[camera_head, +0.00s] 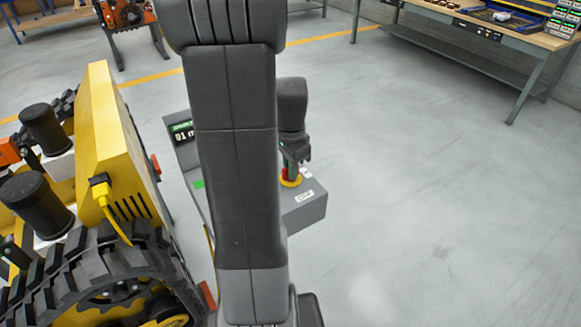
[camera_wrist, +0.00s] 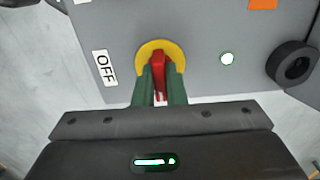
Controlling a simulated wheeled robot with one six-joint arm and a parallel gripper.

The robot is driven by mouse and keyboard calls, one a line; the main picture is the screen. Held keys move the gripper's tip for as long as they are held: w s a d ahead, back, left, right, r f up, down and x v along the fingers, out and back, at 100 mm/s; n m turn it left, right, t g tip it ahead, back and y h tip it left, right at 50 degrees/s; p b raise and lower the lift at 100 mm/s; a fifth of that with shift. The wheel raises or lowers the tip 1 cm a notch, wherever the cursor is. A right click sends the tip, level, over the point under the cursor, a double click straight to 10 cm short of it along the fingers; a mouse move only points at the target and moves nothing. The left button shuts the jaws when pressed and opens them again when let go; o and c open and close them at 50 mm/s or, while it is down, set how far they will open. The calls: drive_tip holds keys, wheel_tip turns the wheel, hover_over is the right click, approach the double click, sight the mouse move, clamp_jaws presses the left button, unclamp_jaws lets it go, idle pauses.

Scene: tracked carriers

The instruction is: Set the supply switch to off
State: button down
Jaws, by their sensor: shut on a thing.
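The supply switch is a red handle (camera_wrist: 158,58) on a round yellow plate (camera_wrist: 146,51), set in a grey control box. My gripper (camera_wrist: 160,90) has its two green fingers on either side of the red handle and is shut on it. A white OFF label (camera_wrist: 103,68) is on the box to the left of the yellow plate. The handle shows roughly upright in the wrist view, not pointing at the label. In the head view, my gripper (camera_head: 292,165) is at the switch (camera_head: 290,182), on the grey box (camera_head: 308,208), partly hidden by my arm.
A white-green lamp (camera_wrist: 227,59) and a black round knob (camera_wrist: 292,64) are right of the switch. A yellow tracked carrier (camera_head: 110,140) stands close on the left. A workbench (camera_head: 480,32) is at the back right. The floor to the right is clear.

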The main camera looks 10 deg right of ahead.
drive_tip(key=shift+n, duration=0.3)
drive_tip(key=n, duration=0.3)
drive_tip(key=shift+n, duration=0.3)
drive_tip(key=n, duration=0.4)
drive_tip(key=shift+n, duration=0.3)
drive_tip(key=n, duration=0.4)
drive_tip(key=shift+n+p, duration=0.3)
drive_tip(key=shift+n, duration=2.2)
drive_tip(key=c, duration=1.5)
unclamp_jaws()
